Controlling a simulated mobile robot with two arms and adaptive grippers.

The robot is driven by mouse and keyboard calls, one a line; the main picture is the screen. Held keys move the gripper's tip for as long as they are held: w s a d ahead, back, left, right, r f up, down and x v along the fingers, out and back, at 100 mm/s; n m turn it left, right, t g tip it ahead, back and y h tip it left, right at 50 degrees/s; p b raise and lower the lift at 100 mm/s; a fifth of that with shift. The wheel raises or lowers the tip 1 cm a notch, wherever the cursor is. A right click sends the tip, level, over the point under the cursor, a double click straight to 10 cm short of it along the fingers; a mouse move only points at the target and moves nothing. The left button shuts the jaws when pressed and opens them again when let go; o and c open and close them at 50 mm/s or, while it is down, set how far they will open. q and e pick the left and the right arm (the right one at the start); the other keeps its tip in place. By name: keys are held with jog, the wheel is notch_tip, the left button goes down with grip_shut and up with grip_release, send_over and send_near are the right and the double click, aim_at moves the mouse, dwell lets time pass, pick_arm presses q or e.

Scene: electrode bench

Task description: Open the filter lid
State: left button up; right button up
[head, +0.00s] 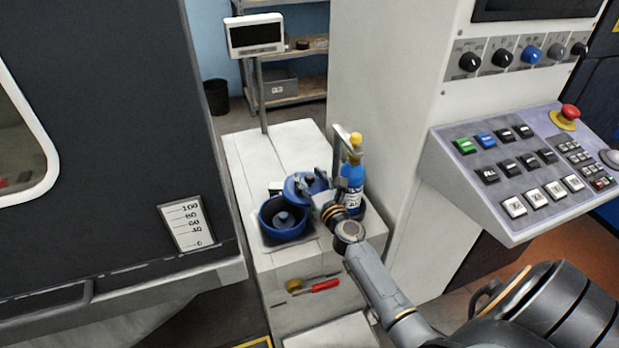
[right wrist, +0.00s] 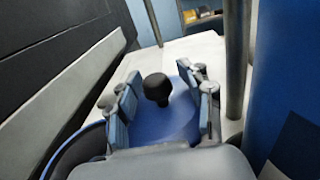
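The round blue filter lid (head: 297,188) is at the back right of the round blue filter housing (head: 265,226). The housing's mouth shows uncovered, with a dark round part inside. In the right wrist view, the lid (right wrist: 160,128) carries a black knob (right wrist: 157,88). My right gripper (head: 317,187) is over the lid, hiding part of it. In the right wrist view, its two fingers (right wrist: 164,98) stand apart on either side of the knob, with gaps between. Whether any finger touches the lid cannot be told. My left gripper is out of view.
A blue bottle with a yellow cap (head: 353,180) stands close to the right of my gripper. A red-handled tool (head: 325,285) is in front. The control panel (head: 480,185) is at right.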

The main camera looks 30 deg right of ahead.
jog(key=s, duration=0.4)
jog(key=s+a, duration=0.1)
jog(key=s, duration=0.3)
jog(key=s+a, duration=0.1)
jog(key=s, duration=0.3)
jog(key=shift+a, duration=0.1)
jog(key=shift+w, duration=0.1)
